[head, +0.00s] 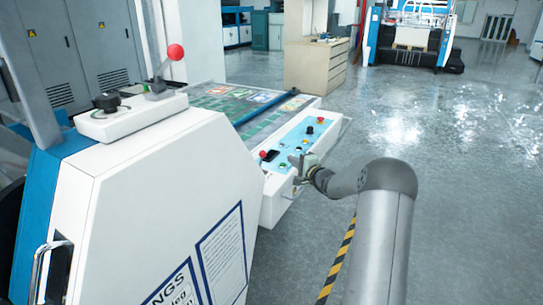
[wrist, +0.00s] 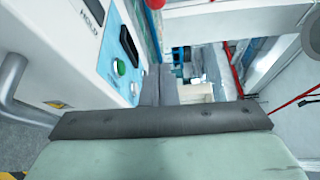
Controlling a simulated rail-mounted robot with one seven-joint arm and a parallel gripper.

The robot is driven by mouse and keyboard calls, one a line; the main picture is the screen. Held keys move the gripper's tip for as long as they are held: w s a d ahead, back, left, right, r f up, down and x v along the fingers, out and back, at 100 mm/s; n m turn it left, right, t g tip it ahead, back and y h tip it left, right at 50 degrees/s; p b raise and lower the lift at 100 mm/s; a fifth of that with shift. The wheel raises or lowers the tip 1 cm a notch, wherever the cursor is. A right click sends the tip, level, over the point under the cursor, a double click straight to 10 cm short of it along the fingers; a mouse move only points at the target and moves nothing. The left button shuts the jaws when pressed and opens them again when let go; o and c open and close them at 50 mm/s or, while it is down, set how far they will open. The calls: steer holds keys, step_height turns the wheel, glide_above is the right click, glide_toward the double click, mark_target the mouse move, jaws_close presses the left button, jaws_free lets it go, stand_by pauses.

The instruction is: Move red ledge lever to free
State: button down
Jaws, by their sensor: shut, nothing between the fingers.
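A lever with a red ball knob (head: 175,52) on a grey stick stands on the white ledge (head: 130,117) of the machine in the head view. A smaller red knob (head: 263,155) is at the near end of the light-blue control panel (head: 292,143). I cannot tell which one the task names. My gripper (head: 297,163) is beside the near end of that panel, close to the smaller red knob. In the wrist view my gripper (wrist: 160,82) is shut and empty, its fingers right of the panel's green button (wrist: 119,67). A red ball (wrist: 155,4) shows at the top edge.
A metal rail (wrist: 12,85) is at the left of the wrist view, and a red rod (wrist: 238,82) at the right. Open floor (head: 450,200) lies right of my arm in the head view.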

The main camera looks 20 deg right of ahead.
steer(key=w+p, duration=0.1)
steer(key=w, duration=0.2)
steer(key=w+a+p, duration=0.1)
steer(key=w, duration=0.5)
steer(key=shift+w+a+f+p, duration=0.15)
steer(key=shift+w+a+p, duration=0.2)
steer(key=shift+a+p, duration=0.05)
steer(key=shift+a, duration=0.2)
steer(key=shift+s+a+p, duration=0.3)
steer(key=shift+s+a, duration=0.15)
steer(key=shift+a, duration=0.35)
steer(key=shift+s+a+p, duration=0.25)
steer(key=shift+s+a, duration=0.2)
steer(key=shift+a, duration=0.3)
steer(key=shift+s+b, duration=0.15)
steer(key=shift+b, duration=1.05)
